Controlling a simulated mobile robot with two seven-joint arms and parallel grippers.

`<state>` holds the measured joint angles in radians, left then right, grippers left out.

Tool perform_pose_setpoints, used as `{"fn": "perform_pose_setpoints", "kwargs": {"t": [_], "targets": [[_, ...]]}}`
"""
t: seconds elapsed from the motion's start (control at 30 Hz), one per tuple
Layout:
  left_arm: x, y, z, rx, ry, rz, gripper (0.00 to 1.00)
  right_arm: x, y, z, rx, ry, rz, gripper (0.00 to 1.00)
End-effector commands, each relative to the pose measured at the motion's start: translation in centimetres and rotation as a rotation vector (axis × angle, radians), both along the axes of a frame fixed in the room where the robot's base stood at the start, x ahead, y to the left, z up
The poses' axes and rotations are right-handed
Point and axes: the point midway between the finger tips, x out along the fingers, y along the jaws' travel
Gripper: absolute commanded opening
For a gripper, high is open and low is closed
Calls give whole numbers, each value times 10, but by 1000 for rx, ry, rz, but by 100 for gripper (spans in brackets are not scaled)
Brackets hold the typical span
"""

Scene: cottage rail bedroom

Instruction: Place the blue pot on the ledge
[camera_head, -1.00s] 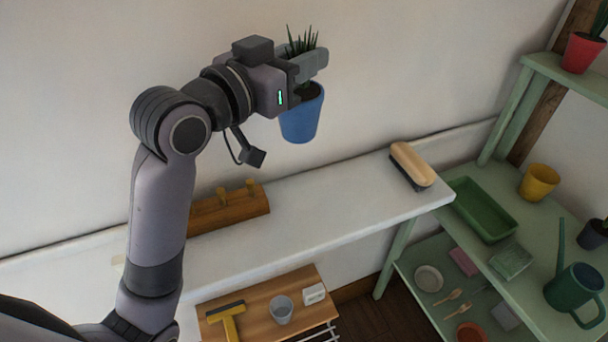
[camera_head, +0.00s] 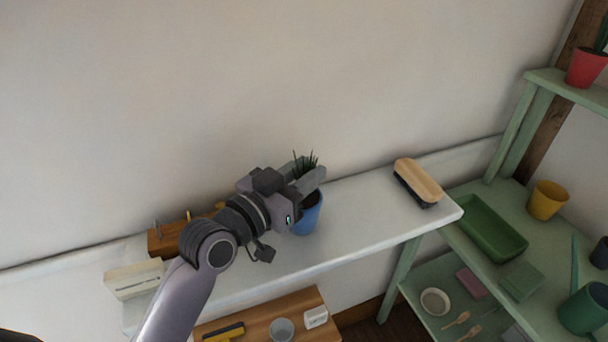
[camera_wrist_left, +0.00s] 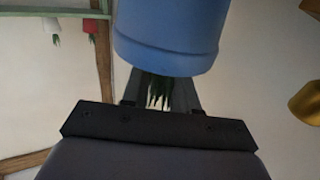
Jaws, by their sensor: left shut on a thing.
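The blue pot (camera_head: 306,218) holds a spiky green plant and looks upright. My left gripper (camera_head: 311,181) is shut on it near the rim, and its fingers hide part of the rim. The white ledge (camera_head: 365,212) runs along the wall. The pot shows over the ledge's middle part; I cannot tell whether its base touches the surface. In the left wrist view the blue pot (camera_wrist_left: 168,38) fills the top middle, with leaves between the fingers. My right gripper is not in view.
A wooden brush (camera_head: 418,180) lies on the ledge to the right, with bare surface between it and the pot. A wooden peg block (camera_head: 165,238) and a pale box (camera_head: 133,279) are at the left. A green shelf (camera_head: 490,190) stands at the right.

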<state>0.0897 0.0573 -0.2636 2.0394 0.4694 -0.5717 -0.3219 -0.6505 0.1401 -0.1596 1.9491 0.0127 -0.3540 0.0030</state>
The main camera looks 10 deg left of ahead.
Motion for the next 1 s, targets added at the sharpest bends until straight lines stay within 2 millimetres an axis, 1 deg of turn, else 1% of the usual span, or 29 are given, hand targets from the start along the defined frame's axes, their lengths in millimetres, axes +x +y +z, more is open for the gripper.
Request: {"fn": "perform_pose_setpoints", "kwargs": {"t": [0.27,0.37,0.4,0.47,0.73,0.83,0.93,1.0], "targets": [[0,0,0,-2,-4,0,0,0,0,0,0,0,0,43],[0,0,-3,-1,-4,0,0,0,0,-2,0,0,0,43],[0,0,-4,0,-1,0,35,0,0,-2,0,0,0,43],[0,0,-4,0,-1,0,54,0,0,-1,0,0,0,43],[0,0,-3,0,-1,0,54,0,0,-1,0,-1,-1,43],[0,0,1,-2,-1,0,54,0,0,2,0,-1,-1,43],[-8,5,-2,1,0,1,54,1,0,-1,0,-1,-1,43],[-16,10,-2,0,1,2,54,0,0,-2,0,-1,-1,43]]}}
